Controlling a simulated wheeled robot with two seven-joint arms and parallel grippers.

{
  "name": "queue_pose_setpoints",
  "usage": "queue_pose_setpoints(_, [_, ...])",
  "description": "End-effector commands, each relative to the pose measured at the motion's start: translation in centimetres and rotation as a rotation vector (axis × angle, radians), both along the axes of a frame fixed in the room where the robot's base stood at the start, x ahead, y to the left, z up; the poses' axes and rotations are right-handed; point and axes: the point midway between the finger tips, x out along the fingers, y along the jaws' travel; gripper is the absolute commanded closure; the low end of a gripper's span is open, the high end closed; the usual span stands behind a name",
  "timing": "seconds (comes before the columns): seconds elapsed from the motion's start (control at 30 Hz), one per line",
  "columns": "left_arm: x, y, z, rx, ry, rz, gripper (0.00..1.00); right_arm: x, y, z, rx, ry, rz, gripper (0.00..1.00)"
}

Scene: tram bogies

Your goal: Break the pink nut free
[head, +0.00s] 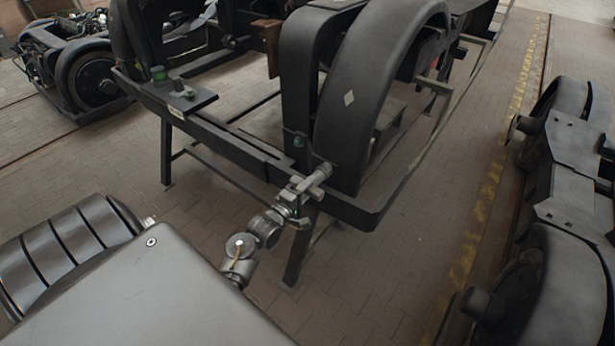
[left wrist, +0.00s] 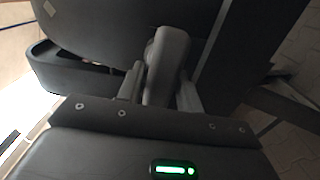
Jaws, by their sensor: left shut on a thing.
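My left gripper (head: 300,190) is at the near corner of the bogie frame (head: 228,143), below the big curved wheel cover. It is shut on a grey, rounded bar-like tool (head: 322,170), whose end points at the frame beside the cover. In the left wrist view the two fingers (left wrist: 160,88) close around the tool's grey shaft (left wrist: 167,55). I see no pink nut in either view. Whether the tool's end hides it, or touches any nut, I cannot tell. A small teal nut-like part (head: 299,141) shows just above the tool. My right gripper is out of view.
A small shelf (head: 192,102) on the frame's left carries green-topped parts (head: 159,73). Dark legs (head: 166,150) hold the frame above the paved floor (head: 420,215). Another bogie (head: 575,190) stands at the right beyond a yellow floor line. The floor between is clear.

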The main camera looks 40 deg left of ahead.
Motion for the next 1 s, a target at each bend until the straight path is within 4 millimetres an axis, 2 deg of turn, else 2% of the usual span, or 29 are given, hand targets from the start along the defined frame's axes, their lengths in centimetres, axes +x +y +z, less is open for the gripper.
queue_pose_setpoints(0.1, [0.1, 0.0, 0.4, -0.036, -0.005, 0.0, 1.0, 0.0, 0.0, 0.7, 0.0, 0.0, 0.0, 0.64])
queue_pose_setpoints(0.47, [0.1, 0.0, 0.3, -0.072, -0.005, 0.001, 1.0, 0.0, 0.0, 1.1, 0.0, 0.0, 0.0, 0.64])
queue_pose_setpoints(0.8, [0.1, 0.0, 0.4, -0.204, -0.008, 0.0, 1.0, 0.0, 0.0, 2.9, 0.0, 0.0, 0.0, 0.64])
queue_pose_setpoints(1.0, [0.0, 0.0, 0.3, -0.248, -0.01, 0.0, 1.0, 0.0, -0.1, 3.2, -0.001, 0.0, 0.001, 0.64])
